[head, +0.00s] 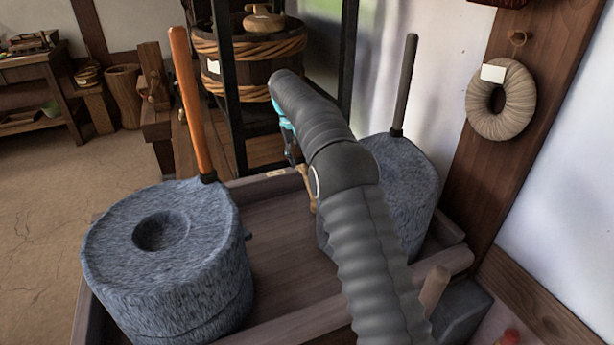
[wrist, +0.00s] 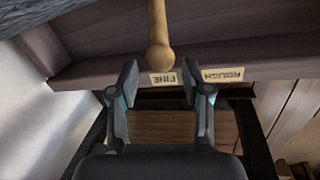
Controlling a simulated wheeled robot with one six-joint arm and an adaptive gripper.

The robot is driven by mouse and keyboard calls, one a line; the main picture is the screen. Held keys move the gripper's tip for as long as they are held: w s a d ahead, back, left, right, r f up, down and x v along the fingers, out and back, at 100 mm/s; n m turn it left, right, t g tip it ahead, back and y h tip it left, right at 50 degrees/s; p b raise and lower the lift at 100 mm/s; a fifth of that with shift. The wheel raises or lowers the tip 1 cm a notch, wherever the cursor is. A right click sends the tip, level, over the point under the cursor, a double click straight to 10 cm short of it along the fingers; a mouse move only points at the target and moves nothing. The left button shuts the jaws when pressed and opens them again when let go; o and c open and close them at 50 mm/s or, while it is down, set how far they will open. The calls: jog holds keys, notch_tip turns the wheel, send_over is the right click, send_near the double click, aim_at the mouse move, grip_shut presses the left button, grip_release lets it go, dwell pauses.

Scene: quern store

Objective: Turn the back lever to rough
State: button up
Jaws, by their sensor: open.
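The back lever is a light wooden rod with a rounded knob (wrist: 159,50). In the wrist view its knob end points at the FINE label (wrist: 163,79). The ROUGH label (wrist: 223,74) sits beside it, to the right; both read upside down. My gripper (wrist: 159,84) is open and empty, its fingertips on either side of and just short of the knob, with no contact visible. In the head view my gripper (head: 291,150) is largely hidden by my arm, and part of the lever (head: 308,187) shows beneath it, by the trough's back board.
Two grey millstones, one at left (head: 165,265) with an orange handle (head: 190,100) and one at right (head: 405,175) with a dark handle (head: 405,85), stand in a wooden trough (head: 280,220). Another wooden peg (head: 433,290) stands at the front. A tub (head: 250,60) is behind.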

jog(key=f, duration=0.3)
jog(key=d+f, duration=0.1)
jog(key=f, duration=0.3)
jog(key=shift+w+d, duration=0.1)
jog(key=shift+d, duration=0.05)
jog(key=shift+c, duration=0.3)
grip_shut()
jog(key=shift+r, duration=0.1)
